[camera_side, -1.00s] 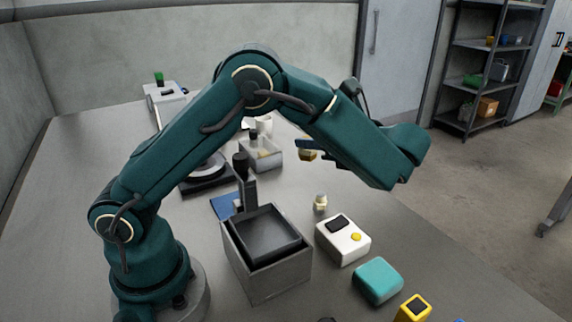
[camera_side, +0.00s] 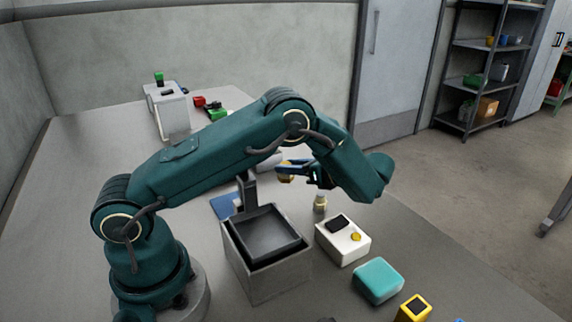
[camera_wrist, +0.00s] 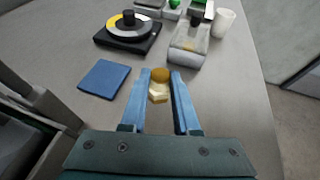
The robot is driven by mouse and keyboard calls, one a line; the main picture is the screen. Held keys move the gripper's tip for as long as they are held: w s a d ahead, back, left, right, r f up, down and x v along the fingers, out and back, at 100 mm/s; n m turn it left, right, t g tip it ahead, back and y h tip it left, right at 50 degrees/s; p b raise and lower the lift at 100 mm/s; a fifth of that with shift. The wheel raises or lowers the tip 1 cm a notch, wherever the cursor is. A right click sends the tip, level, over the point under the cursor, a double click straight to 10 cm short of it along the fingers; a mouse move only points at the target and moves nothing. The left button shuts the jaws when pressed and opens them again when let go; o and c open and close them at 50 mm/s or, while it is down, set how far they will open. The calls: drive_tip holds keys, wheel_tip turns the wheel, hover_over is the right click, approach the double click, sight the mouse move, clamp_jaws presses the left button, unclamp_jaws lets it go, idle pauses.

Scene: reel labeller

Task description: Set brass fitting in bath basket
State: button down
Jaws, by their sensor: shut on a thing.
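The brass fitting (camera_side: 286,172) is a small hex-shaped gold piece. My gripper (camera_wrist: 160,75) is shut on it, with its two blue fingers on either side of it in the wrist view. In the side view my gripper (camera_side: 288,170) holds the fitting above the table, behind and to the right of the bath. The bath basket (camera_side: 265,233) is a dark open tray with an upright handle (camera_side: 247,190), sitting in the top of a grey box-like bath (camera_side: 268,277). Its visible floor looks empty. Dark edges at the left of the wrist view may be the basket and bath.
A teal block (camera_side: 378,280) and yellow block (camera_side: 413,308) lie nearer.

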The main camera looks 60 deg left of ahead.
drive_tip(key=shift+f, duration=2.7)
drive_tip(key=shift+f, duration=0.2)
drive_tip(key=c, duration=0.7)
unclamp_jaws()
drive_tip(key=shift+o, duration=0.2)
drive_tip(key=shift+r+v, duration=0.2)
drive_tip(key=shift+v, duration=5.8)
